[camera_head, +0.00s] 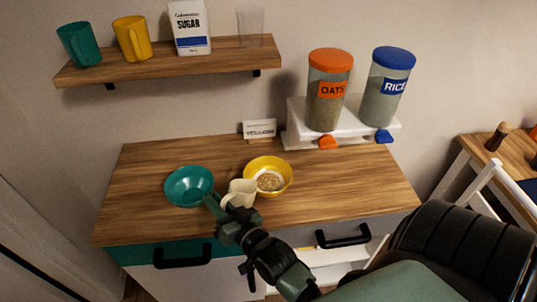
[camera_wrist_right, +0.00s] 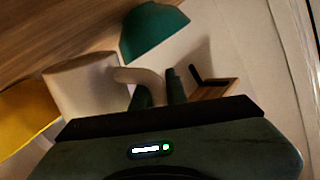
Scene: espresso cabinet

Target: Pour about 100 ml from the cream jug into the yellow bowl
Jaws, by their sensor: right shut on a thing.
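The cream jug (camera_head: 240,195) is at the near left side of the yellow bowl (camera_head: 287,178), overlapping its rim in the head view. My right gripper (camera_head: 222,205) is shut on the jug's handle. The wrist view shows the jug (camera_wrist_right: 82,88) with its handle between the fingers (camera_wrist_right: 158,92), and part of the yellow bowl (camera_wrist_right: 25,115) beyond it. The yellow bowl holds a pale, grainy, oat-like filling. I cannot tell the jug's exact tilt, and its inside is hidden. No pouring stream is visible. My left gripper is out of view.
A teal bowl (camera_head: 187,186) stands close left of the jug. A small sign (camera_head: 260,129) and a white stand with oats (camera_head: 328,92) and rice (camera_head: 386,90) dispensers are behind. A shelf (camera_head: 170,62) with mugs and sugar hangs above. The counter's right side is clear.

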